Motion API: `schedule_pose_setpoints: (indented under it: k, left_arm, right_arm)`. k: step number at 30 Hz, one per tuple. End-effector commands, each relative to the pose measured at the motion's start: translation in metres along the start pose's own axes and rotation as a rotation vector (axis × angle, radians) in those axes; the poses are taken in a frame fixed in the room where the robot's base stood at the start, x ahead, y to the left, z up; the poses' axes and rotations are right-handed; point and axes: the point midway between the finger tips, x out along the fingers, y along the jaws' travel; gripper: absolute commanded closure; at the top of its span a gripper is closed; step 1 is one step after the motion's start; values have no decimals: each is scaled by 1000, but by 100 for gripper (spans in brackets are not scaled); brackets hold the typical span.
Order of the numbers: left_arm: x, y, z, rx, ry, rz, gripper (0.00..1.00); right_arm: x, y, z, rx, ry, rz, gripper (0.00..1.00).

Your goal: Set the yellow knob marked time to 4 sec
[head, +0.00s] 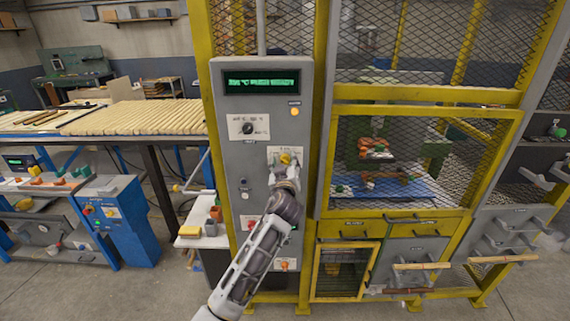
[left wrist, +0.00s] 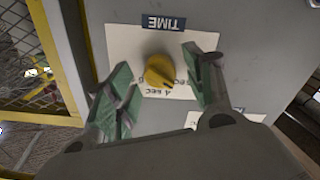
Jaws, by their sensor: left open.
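The yellow knob (head: 286,158) sits on a white label plate on the grey control panel (head: 232,110). In the left wrist view the knob (left wrist: 158,71) lies between the two green-padded fingers of my left gripper (left wrist: 164,84), with a gap on each side. The gripper is open and holds nothing. The dark TIME label (left wrist: 163,22) and the "4 SEC" marking (left wrist: 158,91) read upside down there. The knob's exact pointer setting is hard to tell. In the head view my left gripper (head: 283,171) is at the knob and partly covers its plate. My right gripper is not seen.
A black knob (head: 247,128) on another plate sits higher on the panel, below a green-lit display (head: 261,82). A yellow mesh cage (head: 425,112) stands to the right. A table of wooden rods (head: 135,117) stands to the left.

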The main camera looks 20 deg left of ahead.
Motion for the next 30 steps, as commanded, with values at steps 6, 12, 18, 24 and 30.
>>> schedule_pose_setpoints:
  k: [6, 12, 18, 24, 30]
  left_arm:
    - [0, 0, 0, 0, 0, 0, 47]
    - [0, 0, 0, 0, 0, 0, 70]
    - [0, 0, 0, 0, 0, 0, 94]
    - [0, 0, 0, 8, 0, 0, 94]
    - [0, 0, 0, 44, 0, 0, 94]
  right_arm:
    - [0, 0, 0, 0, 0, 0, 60]
    - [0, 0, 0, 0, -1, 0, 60]
    - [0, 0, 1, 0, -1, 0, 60]
    - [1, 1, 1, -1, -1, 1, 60]
    - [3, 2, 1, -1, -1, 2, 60]
